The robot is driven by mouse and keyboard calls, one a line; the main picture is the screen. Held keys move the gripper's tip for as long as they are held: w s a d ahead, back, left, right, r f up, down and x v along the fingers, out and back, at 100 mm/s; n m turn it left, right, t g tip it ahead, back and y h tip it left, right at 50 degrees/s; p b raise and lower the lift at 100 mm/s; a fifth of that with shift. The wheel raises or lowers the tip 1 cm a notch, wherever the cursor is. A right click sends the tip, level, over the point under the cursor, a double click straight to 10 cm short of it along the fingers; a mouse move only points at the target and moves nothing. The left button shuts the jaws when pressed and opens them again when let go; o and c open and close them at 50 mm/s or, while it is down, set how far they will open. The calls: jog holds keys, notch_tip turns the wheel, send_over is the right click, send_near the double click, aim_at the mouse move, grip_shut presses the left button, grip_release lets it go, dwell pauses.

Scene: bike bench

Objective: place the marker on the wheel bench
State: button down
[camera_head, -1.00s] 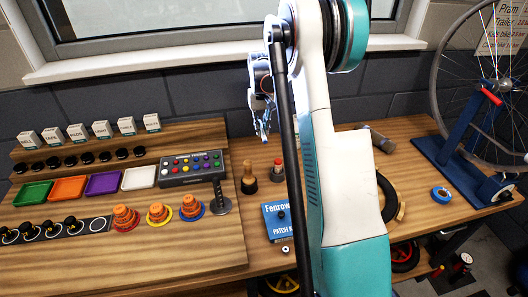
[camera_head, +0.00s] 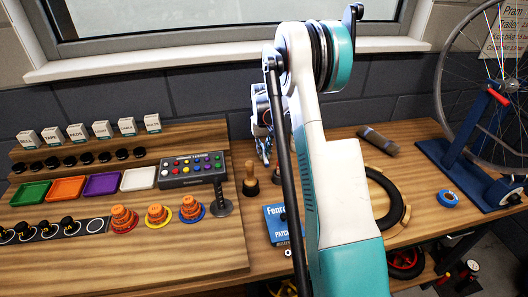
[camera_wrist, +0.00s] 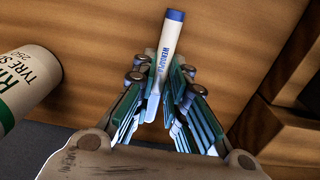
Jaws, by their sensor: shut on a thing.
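The marker (camera_wrist: 168,45) is white with a blue end and blue lettering. In the wrist view it stands out between the fingertips of my gripper (camera_wrist: 160,85), which is shut on it, over a wooden surface (camera_wrist: 90,45). In the head view my gripper (camera_head: 264,158) hangs above the back of the bench, left of my arm; the marker cannot be made out there. The wooden bench (camera_head: 425,215) runs to the right, where a blue wheel stand (camera_head: 455,150) holds a spoked wheel (camera_head: 497,85).
A white can (camera_wrist: 22,88) shows at the wrist view's left edge. Near my gripper are a wooden-handled tool (camera_head: 250,180) and a blue patch box (camera_head: 277,225). A black ring (camera_head: 398,205), grey roll (camera_head: 378,141) and blue tape roll (camera_head: 448,198) lie right. Bare wood surrounds the tape roll.

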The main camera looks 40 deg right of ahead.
aim_at(264, 153)
jog(key=shift+f, duration=0.2)
jog(key=c, duration=1.5)
grip_release()
jog(key=shift+c, duration=0.2)
jog(key=shift+r, duration=0.1)
notch_tip(264, 153, up, 12)
jog(key=p, duration=0.3)
jog(key=shift+r, duration=0.15)
